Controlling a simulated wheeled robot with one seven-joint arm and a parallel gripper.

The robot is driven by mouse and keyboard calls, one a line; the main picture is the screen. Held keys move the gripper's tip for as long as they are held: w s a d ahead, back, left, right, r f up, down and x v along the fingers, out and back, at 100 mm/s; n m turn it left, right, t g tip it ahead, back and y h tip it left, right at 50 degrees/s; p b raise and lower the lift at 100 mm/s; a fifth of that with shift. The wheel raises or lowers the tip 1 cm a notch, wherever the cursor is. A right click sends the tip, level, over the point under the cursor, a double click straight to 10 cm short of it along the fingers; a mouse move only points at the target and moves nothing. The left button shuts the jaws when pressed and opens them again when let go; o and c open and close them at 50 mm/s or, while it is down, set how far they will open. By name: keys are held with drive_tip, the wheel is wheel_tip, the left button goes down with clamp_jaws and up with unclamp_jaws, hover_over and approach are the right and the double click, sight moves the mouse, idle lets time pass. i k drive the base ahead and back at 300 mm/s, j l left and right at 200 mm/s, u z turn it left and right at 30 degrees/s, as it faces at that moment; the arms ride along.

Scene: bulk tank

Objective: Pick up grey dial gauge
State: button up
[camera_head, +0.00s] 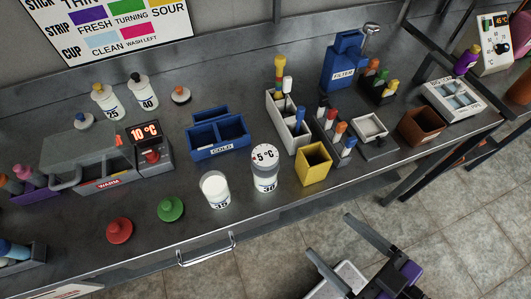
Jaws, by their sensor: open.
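A round pale dial face reading 5 °C (265,155) sits at the mouth of a clear jar marked 30 near the counter's front edge. It is the only thing that looks like a dial gauge; its grey colour is hard to confirm, and its lower part is hidden by the jar. My gripper (328,235) is at the bottom of the view, right of and nearer than the jar, over the floor in front of the counter. Its two fingers are spread apart, with nothing between them.
A white-filled jar marked 35 (215,190) stands left of the dial. A yellow open box (313,164) stands to its right, and a blue COLD bin (217,151) behind left. A metal rail handle (206,251) projects from the counter front. Red and green knobs lie at left.

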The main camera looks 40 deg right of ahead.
sight(264, 157)
drive_tip(key=z, duration=0.55)
drive_tip(key=k+j+z, duration=0.1)
drive_tip(key=j+z, duration=0.25)
drive_tip(key=k+j+z, duration=0.15)
drive_tip(key=j+z, duration=0.15)
drive_tip(key=k+j+z, duration=0.2)
drive_tip(key=z, duration=0.15)
drive_tip(key=k+j+z, duration=0.2)
drive_tip(key=k+j, duration=0.65)
drive_tip(key=j, duration=0.1)
